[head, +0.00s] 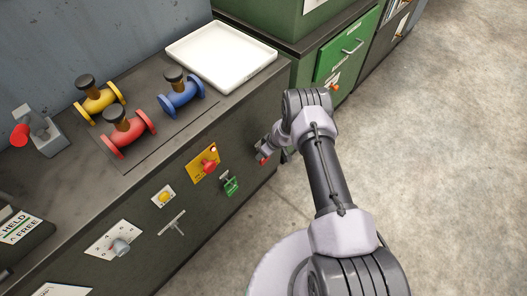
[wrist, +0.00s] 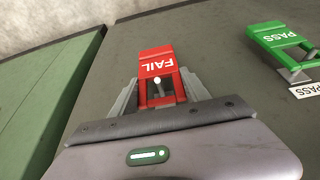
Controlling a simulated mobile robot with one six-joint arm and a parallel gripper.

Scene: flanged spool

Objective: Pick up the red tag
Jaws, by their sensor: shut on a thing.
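The red tag (wrist: 157,62) with white FAIL lettering is between the two grey fingers of my gripper (wrist: 160,88) in the wrist view. The fingers are shut on its narrower lower part. A small pale round spot shows on the tag; I cannot tell whether the tag still touches a hook or the panel behind. In the head view my gripper (head: 269,152) is at the cabinet's front face near its right end, and a bit of the red tag (head: 262,159) shows there, mostly hidden by the gripper.
A green PASS tag (wrist: 281,38) hangs on the cabinet front, left of my gripper in the head view (head: 231,186). A red knob (head: 209,166) and a T-handle (head: 172,225) stick out nearby. Coloured spools and a white tray (head: 222,55) are on top. Open floor lies right.

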